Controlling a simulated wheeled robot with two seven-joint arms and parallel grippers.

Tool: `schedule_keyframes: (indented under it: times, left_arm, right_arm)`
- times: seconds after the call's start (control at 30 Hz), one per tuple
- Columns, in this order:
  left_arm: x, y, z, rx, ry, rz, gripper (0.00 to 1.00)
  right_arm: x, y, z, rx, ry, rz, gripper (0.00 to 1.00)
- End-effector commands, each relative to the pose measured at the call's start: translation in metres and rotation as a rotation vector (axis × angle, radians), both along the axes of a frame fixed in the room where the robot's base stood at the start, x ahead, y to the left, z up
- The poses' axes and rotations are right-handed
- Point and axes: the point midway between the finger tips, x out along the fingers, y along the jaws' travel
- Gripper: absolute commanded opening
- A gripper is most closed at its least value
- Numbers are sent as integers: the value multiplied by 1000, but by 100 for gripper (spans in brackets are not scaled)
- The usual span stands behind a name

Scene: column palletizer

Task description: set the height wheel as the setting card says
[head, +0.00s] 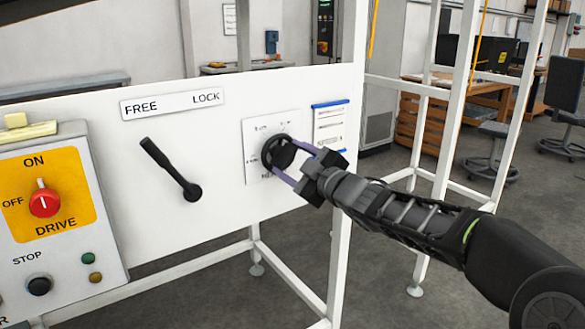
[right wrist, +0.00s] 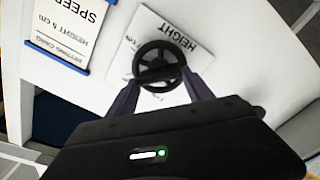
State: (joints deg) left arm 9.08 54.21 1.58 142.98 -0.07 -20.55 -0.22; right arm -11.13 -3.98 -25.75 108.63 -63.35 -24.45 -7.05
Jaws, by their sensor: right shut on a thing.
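The height wheel (head: 277,153) is a black handwheel on a white plate marked HEIGHT (right wrist: 182,30) on the white panel. My right gripper (head: 285,164) reaches it from the right and is shut on the wheel. In the right wrist view the wheel (right wrist: 160,62) sits between the two fingers, and its spokes show. The setting card (head: 329,124) with a blue top edge hangs to the right of the wheel. In the right wrist view the card (right wrist: 70,35) appears upside down and reads SPEED and HEIGHT 8 cm. My left gripper is not in view.
A black lever (head: 168,168) under a FREE/LOCK label (head: 172,103) tilts to the upper left, toward FREE. A yellow drive box (head: 45,200) with a red knob is at the left. White frame posts (head: 345,262) stand close to my right arm.

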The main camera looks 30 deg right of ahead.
Motion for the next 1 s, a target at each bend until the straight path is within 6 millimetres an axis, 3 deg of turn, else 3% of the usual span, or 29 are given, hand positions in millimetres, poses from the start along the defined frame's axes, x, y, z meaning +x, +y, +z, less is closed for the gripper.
schedule_keyframes:
  times: [0.3, 0.8, 0.83, 1.0]
  left_arm:
    - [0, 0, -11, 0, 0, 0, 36]
    - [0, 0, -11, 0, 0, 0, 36]
    - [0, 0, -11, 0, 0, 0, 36]
    - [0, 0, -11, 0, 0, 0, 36]
  right_arm:
    - [0, 1, -1, -147, -21, 1, 20]
    - [0, 1, -1, -172, -23, 1, 20]
    - [0, 1, -1, -172, -23, 1, 61]
    - [0, 1, -1, -172, -23, 1, 75]
